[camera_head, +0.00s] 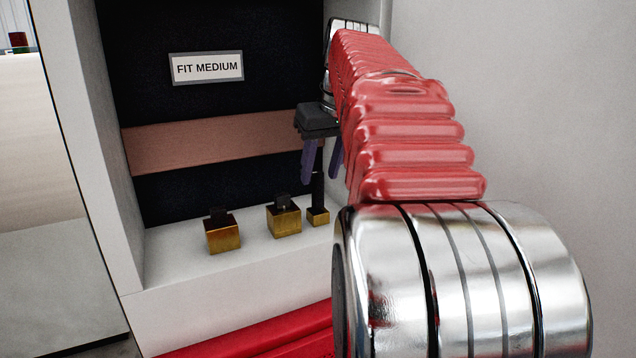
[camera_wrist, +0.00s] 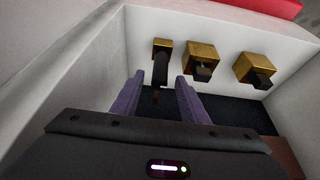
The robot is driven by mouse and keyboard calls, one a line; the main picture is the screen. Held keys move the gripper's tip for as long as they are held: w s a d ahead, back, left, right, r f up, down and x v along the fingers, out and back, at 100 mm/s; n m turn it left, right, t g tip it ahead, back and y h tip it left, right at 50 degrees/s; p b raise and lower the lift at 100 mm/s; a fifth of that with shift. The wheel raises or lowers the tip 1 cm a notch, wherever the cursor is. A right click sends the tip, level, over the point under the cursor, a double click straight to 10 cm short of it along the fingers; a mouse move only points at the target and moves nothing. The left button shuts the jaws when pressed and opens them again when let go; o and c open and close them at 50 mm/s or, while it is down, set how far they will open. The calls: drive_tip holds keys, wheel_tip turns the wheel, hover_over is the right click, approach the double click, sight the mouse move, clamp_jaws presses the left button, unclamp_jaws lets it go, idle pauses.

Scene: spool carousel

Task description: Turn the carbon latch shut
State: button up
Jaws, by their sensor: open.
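A black lever (camera_head: 318,190) stands upright on a small gold block (camera_head: 318,217), the rightmost of the three gold blocks in the head view. It may be the carbon latch; no label on it is readable. In the wrist view the lever (camera_wrist: 160,70) rises from the leftmost gold block (camera_wrist: 161,44). My gripper (camera_head: 322,167), with purple fingers, is open and points down over the lever. In the wrist view the fingers (camera_wrist: 158,82) lie on either side of the lever, with gaps showing. Part of the lever's upper end is hidden by my gripper in the head view.
Two larger gold blocks, a middle one (camera_head: 284,221) and a left one (camera_head: 223,235), carry short black stubs on the white shelf. A sign reading FIT MEDIUM (camera_head: 207,68) hangs on the dark back panel above a brown band (camera_head: 190,148). White side walls (camera_head: 85,130) enclose the niche.

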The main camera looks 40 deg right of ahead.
drive_tip(key=shift+x, duration=2.05)
clamp_jaws()
